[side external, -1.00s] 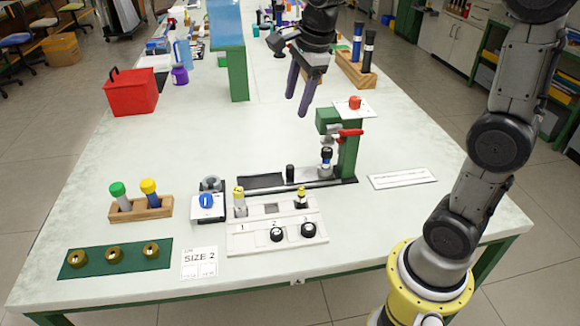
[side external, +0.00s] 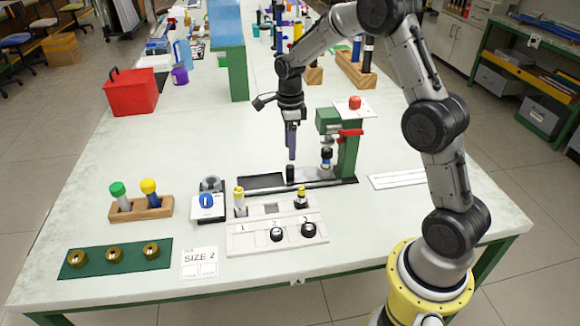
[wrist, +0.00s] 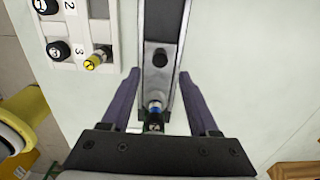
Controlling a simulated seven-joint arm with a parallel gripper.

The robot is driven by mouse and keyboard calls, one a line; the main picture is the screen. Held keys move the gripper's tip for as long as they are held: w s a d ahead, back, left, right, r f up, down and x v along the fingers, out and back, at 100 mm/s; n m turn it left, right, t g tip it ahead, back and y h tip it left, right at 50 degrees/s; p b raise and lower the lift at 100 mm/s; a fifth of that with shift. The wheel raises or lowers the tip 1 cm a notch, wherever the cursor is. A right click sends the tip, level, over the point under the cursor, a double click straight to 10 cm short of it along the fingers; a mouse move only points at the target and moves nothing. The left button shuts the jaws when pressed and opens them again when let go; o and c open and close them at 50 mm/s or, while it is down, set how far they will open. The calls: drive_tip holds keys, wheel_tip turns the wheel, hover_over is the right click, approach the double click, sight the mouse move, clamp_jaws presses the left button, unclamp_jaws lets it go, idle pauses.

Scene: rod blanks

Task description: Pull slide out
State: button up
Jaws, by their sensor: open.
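The slide is a flat dark track (side external: 262,182) at the foot of a green press (side external: 348,157), with an upright black knob (side external: 290,173) on it. In the wrist view the knob (wrist: 160,58) stands on the pale grey track, centred just beyond the fingertips. My gripper (side external: 291,155) points down above the knob in the side view, apart from it as far as I can tell. In the wrist view my gripper (wrist: 160,71) is open and empty, one purple finger on each side of the track.
A white panel (side external: 276,238) with numbered positions, black knobs and yellow-topped pins lies in front of the track. The press's red lever (side external: 350,132) is close to the right of my gripper. A blue-knobbed fixture (side external: 207,202) stands left.

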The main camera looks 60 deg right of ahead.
sight(290, 166)
wheel_tip(290, 166, down, 8)
drive_tip(key=shift+r, duration=0.15)
idle(0.3)
clamp_jaws()
drive_tip(key=shift+r, duration=0.1)
idle(1.2)
